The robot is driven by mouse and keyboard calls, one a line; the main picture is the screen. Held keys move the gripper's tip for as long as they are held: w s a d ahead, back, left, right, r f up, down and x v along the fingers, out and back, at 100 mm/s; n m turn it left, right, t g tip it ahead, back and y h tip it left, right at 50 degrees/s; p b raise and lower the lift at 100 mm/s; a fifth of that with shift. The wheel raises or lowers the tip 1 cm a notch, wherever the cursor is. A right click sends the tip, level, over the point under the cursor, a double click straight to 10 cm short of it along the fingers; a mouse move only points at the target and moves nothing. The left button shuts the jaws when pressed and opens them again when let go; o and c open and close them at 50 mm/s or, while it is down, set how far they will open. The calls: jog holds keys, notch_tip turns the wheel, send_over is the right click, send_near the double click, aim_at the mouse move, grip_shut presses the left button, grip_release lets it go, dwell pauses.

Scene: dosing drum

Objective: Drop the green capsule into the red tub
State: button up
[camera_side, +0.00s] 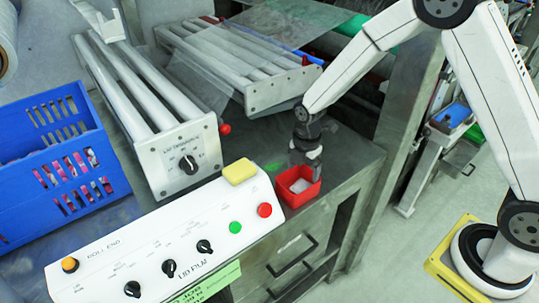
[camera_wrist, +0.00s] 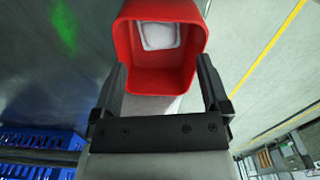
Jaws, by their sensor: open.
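The red tub (camera_side: 298,190) stands at the right end of the metal bench, beside the white control panel. It fills the top middle of the wrist view (camera_wrist: 160,82), with a pale square patch on its inside floor. My gripper (camera_side: 309,168) is over the tub's back edge in the side view. In the wrist view my gripper (camera_wrist: 163,62) has its two fingers apart, one on each side of the tub's near part, with nothing held between them. I cannot make out a green capsule. A blurred green patch (camera_wrist: 63,25) shows on the bench and may be a reflection.
The control panel (camera_side: 150,250) with knobs and buttons runs along the bench front, with a yellow block (camera_side: 239,171) on its back edge. A blue crate (camera_side: 60,165) is at left. Roller units (camera_side: 250,65) stand behind. The bench's right edge is close to the tub.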

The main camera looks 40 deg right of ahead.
notch_tip(320, 180, up, 8)
jog(key=shift+f, duration=0.25)
dwell(0.7)
jog(key=s+d+r+m+t, duration=0.1)
jog(key=s+d+m+t, duration=0.1)
jog(key=s+m, duration=1.2)
jog(key=d+m, duration=0.1)
jog(key=m, duration=0.5)
jog(key=shift+s+d+r+t, duration=0.2)
jog(key=shift+s+r+t, duration=0.1)
jog(key=shift+r, duration=0.05)
